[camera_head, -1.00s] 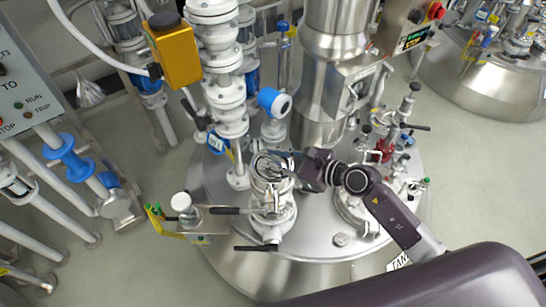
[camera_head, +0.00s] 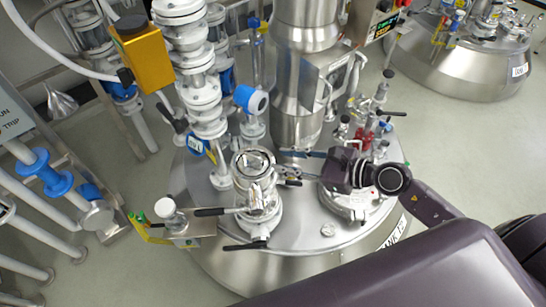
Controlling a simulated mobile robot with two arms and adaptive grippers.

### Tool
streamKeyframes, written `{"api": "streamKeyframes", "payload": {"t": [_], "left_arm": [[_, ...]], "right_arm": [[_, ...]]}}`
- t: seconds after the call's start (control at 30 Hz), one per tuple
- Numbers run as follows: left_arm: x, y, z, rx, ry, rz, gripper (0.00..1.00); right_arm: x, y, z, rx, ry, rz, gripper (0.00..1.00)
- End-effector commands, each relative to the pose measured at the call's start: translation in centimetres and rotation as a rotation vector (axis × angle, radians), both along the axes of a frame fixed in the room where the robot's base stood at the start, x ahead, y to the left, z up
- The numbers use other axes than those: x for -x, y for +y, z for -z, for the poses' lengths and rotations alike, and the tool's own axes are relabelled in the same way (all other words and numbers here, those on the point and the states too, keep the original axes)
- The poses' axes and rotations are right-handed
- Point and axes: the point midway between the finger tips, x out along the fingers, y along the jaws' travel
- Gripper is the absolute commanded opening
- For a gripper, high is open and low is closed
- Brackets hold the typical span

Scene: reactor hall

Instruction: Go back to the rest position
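My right gripper (camera_head: 284,164) reaches in from the lower right, over the lid of the steel reactor (camera_head: 310,238). Its dark fingers point left and stand apart, with nothing visible between them. The fingertips are just right of the white port with a round glass top (camera_head: 254,161). I cannot tell from this angle how high above the lid they are. The gripper body covers part of a second round port (camera_head: 345,207) on the lid. My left gripper is not in view.
A capped bottle (camera_head: 168,212) stands in a metal holder at the reactor's left edge. White piping (camera_head: 203,105) and a steel column (camera_head: 298,95) rise behind the gripper. Red-handled valves (camera_head: 363,138) stand behind and right. Open floor (camera_head: 455,150) lies to the right.

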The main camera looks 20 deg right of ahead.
Motion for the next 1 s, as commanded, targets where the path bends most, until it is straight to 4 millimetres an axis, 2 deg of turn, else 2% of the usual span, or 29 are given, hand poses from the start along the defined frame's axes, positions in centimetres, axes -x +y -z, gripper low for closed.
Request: {"api": "streamKeyframes", "payload": {"t": [0.2,0.77,0.87,0.97,1.0], "left_arm": [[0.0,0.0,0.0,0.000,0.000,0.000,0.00],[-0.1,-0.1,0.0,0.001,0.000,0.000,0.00],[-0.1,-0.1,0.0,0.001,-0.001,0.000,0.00],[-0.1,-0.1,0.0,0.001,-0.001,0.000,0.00],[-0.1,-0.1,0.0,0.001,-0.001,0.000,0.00]], "right_arm": [[0.8,-0.6,-0.4,0.001,0.000,-0.003,0.26],[0.6,-0.8,-0.2,-0.012,0.009,0.009,0.26],[0.0,-1.6,1.0,-0.101,0.071,0.078,0.26],[-1.0,-3.5,4.0,-0.299,0.204,0.232,0.26],[-1.5,-4.5,5.7,-0.405,0.272,0.317,0.26]]}}
